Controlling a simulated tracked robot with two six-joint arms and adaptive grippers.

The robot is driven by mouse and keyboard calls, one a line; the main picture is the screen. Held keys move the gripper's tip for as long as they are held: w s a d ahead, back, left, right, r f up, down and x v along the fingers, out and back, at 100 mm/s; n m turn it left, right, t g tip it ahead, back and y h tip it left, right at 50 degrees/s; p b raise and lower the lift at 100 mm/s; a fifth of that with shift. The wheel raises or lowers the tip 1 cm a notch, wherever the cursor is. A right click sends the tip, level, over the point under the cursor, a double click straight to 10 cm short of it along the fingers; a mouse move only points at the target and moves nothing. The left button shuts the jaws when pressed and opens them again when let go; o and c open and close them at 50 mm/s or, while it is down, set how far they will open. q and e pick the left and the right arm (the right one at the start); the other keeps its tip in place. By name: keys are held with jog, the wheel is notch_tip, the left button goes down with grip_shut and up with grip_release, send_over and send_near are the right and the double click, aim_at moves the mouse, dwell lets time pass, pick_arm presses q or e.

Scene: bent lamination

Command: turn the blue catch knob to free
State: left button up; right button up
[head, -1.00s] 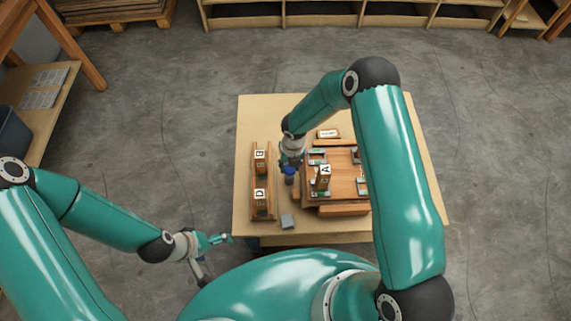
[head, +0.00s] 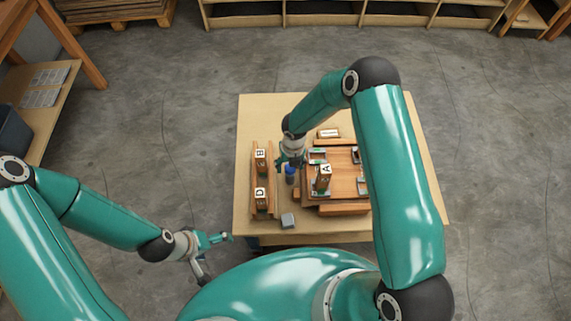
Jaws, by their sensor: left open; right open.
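The blue catch knob (head: 291,171) stands on the table between the wooden rack at the left and the wooden fixture (head: 335,178) at the right. My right gripper (head: 290,162) is open at the knob's far side, just above or beside it; I cannot tell whether they touch. Its fingers partly hide the knob's top. The knob's turn position is too small to read. My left gripper (head: 217,255) is open and empty, off the table's near left corner.
The rack (head: 262,210) holds blocks marked B (head: 260,156) and D (head: 261,195). A block marked A (head: 324,176) stands on the fixture. A labelled piece (head: 328,133) lies behind. The table's (head: 243,115) left rear is clear.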

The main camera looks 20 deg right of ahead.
notch_tip(320, 180, up, 12)
jog(key=shift+d, duration=0.2)
jog(key=shift+f, duration=0.1)
dwell(0.6)
